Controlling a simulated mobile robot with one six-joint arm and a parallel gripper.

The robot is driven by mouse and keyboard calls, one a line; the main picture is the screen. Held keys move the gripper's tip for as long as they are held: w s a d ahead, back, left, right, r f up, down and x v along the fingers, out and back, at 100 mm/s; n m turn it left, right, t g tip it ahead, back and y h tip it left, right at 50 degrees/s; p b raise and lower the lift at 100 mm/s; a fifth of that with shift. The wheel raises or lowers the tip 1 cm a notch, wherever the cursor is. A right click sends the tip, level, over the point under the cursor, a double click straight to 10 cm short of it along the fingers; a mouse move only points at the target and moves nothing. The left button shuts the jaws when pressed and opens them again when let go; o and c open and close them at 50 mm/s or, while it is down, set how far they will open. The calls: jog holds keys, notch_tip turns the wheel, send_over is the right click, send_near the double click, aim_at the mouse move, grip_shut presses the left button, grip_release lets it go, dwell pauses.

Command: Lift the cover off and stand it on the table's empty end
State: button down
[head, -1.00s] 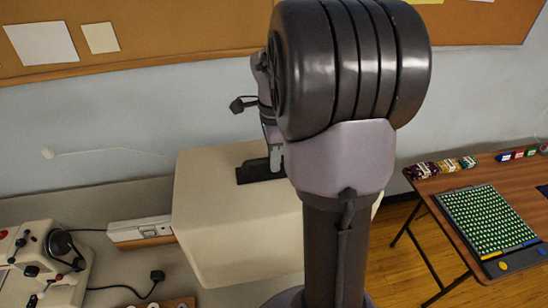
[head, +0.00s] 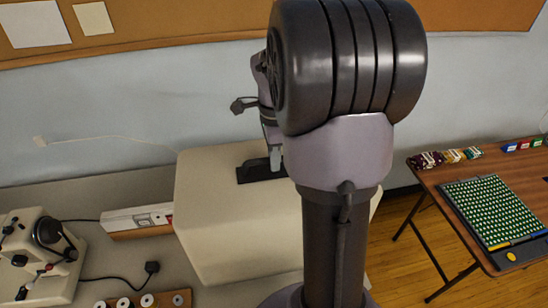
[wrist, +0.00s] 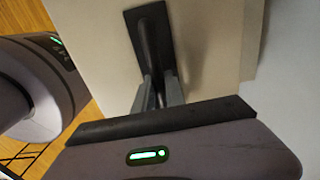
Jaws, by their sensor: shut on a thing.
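The cover (head: 220,225) is a large cream box with rounded edges and a black handle (head: 255,172) on top. It is upright in the middle of the head view. My gripper (wrist: 160,92) is shut on the handle, which also shows in the wrist view (wrist: 152,35). In the head view my own arm hides the cover's right part and most of my gripper. A cream sewing machine (head: 32,235) with black knobs stands uncovered at the lower left on the pale table (head: 60,190). I cannot see the gap under the cover.
A white power strip (head: 140,217) lies left of the cover, with a black plug and cord (head: 130,278) in front. A wooden rack of spools (head: 148,300) is at the bottom edge. A brown table (head: 415,182) with a beaded board (head: 490,212) stands at the right.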

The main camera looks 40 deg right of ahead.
jog(key=shift+f+b, duration=0.35)
jog(key=shift+f, duration=0.1)
jog(key=c, duration=1.3)
grip_release()
notch_tip(320, 180, up, 18)
jog(key=p, duration=0.6)
jog(key=s+a+f+n+t+b, duration=0.2)
jog(key=s+a+f+n+b, duration=0.2)
jog(key=a, duration=0.5)
jog(key=s+a+f+n+t+y+b, duration=0.1)
jog(key=s+a+f+n+t+b, duration=0.1)
jog(key=s+a+f+n+b, duration=0.2)
jog(key=s+a+f+n+t+y+b, duration=0.1)
jog(key=s+a+f+n+b, duration=0.3)
jog(key=a+f+n+b, duration=0.4)
jog(key=a+f+n, duration=0.2)
jog(key=a+n, duration=0.2)
jog(key=a, duration=0.2)
jog(key=shift+s+a+f+t, duration=0.15)
jog(key=shift+s+f+t, duration=0.05)
jog(key=shift+f+t, duration=0.2)
